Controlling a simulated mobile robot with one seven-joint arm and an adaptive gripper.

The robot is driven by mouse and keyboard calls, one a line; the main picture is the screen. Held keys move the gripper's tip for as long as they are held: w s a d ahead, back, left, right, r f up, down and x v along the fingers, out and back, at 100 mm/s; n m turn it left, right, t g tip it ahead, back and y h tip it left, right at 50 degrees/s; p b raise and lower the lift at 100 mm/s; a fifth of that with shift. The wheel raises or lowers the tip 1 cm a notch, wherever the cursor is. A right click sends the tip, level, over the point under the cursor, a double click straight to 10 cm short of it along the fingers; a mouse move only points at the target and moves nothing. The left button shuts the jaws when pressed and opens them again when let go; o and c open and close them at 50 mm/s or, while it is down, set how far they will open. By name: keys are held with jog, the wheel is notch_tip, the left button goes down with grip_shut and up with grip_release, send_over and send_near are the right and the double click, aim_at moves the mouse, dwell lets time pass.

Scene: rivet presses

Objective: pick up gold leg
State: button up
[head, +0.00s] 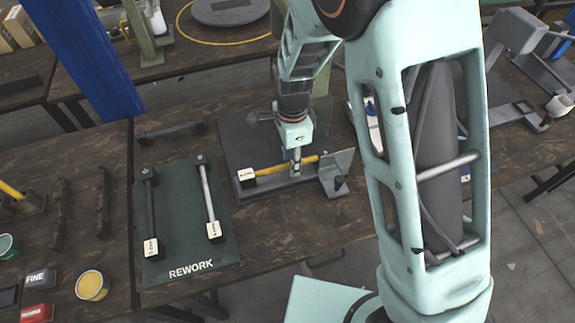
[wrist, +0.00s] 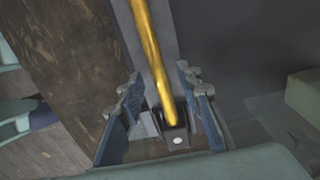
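The gold leg (head: 271,170) lies across the dark press base in the head view, with a pale labelled block (head: 246,174) at its left end. Its right end is near a grey upright plate. My gripper (head: 296,170) points down over the right part of the leg. In the wrist view the gold leg (wrist: 150,50) runs from the top edge down between the two fingers of my gripper (wrist: 160,82). The fingers are spread, with a visible gap on each side of the leg. Its lower end meets a dark fitting (wrist: 177,138) with a white dot.
The grey plate (head: 337,168) stands close to the right of my gripper. A green REWORK mat (head: 182,225) to the left bears a black leg (head: 150,205) and a silver leg (head: 207,195). A yellow-filled can (head: 92,286) stands at front left.

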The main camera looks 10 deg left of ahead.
notch_tip(320, 180, down, 2)
jog(key=shift+f, duration=0.1)
grip_shut()
dwell(0.5)
